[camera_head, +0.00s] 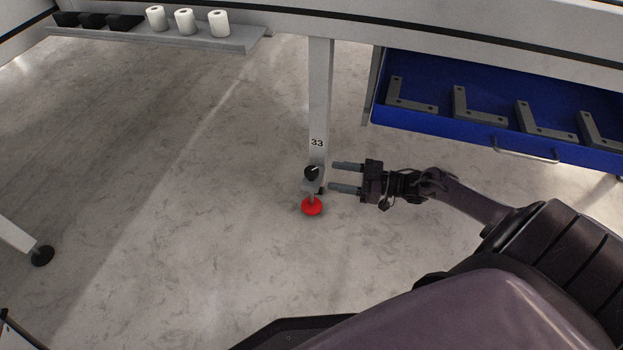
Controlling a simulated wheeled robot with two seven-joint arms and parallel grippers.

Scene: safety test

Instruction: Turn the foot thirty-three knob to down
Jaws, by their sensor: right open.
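The table leg labelled 33 (318,110) stands upright in the middle of the head view. A small black knob (311,173) sits near its lower end, above a round red foot pad (312,206) on the floor. The way the knob is turned is too small to tell. My right gripper (332,176) comes in from the right with its two fingers pointing left. It is open and empty, just right of the knob, with a small gap in the picture. My left gripper is not in view.
An open blue drawer (440,128) with several dark L-shaped brackets juts out above my right arm. A grey shelf (220,38) with white rolls and black items is at upper left. Another leg with a black foot (42,256) stands at left. The floor around is clear.

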